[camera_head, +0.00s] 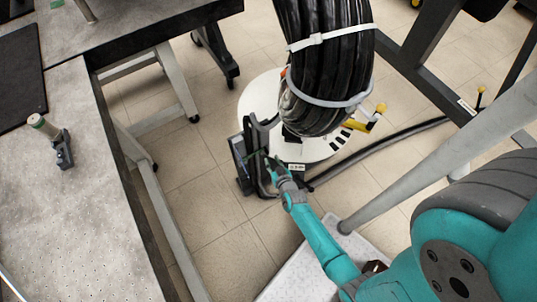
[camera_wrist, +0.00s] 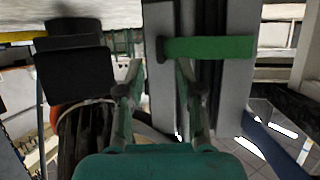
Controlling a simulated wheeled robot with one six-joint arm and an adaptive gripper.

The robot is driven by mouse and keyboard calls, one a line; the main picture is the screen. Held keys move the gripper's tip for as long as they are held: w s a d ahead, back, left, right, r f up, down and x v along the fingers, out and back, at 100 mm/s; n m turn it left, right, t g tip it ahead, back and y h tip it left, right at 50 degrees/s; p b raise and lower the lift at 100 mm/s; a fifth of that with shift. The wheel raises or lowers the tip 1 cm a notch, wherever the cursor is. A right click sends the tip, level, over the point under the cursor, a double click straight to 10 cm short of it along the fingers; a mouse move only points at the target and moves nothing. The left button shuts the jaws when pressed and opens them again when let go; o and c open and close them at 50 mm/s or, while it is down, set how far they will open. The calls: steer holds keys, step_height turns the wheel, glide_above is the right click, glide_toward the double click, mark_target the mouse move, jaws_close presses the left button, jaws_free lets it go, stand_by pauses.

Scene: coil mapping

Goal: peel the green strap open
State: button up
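The green strap (camera_wrist: 212,48) lies across a grey upright post (camera_wrist: 230,85) in the wrist view, running level with its left end by a dark block. In the head view only a thin trace of green shows on the dark stand (camera_head: 250,158). My gripper (camera_wrist: 158,72) is open, its two fingers apart with nothing seen held between them. The right fingertip is just below the strap's left end in the picture; I cannot tell if they touch. In the head view my gripper (camera_head: 272,165) is at the stand, its fingertips hard to make out.
A thick black cable coil (camera_head: 325,65) with white ties hangs just above and right of my gripper. A round white base (camera_head: 262,98) stands below it. A grey worktable (camera_head: 75,200) with a small tool (camera_head: 55,140) is at left.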

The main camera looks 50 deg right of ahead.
steer(key=shift+x, duration=2.55)
jaws_close()
